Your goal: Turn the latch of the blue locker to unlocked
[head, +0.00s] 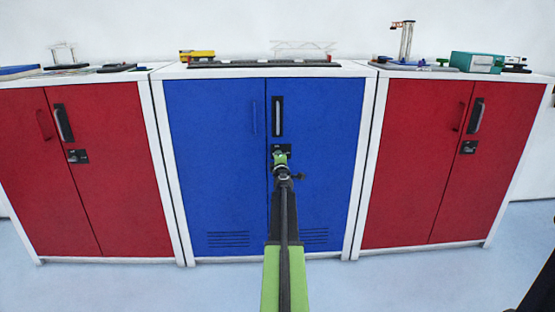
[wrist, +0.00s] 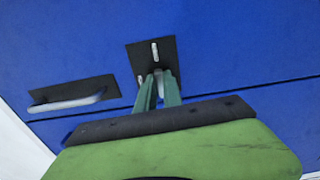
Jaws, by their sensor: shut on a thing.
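The blue locker (head: 215,130) stands in the middle of the head view, with both doors closed. Its latch sits on a black plate (wrist: 150,58) below the door handle; in the head view the plate (head: 288,150) is partly covered by my gripper. My gripper (head: 280,157) reaches the latch from the front. In the wrist view its two green fingers (wrist: 159,88) are shut on the light grey latch lever between them. A short pale mark (wrist: 155,51) shows on the plate beyond the fingertips. The lever is mostly hidden, so I cannot tell its turn.
Red lockers stand close on the left (head: 110,165) and right (head: 420,150). The blue locker's handle (head: 277,115) is above the latch and shows beside the fingers in the wrist view (wrist: 75,101). Models stand on the tops. The pale floor (head: 130,290) in front is clear.

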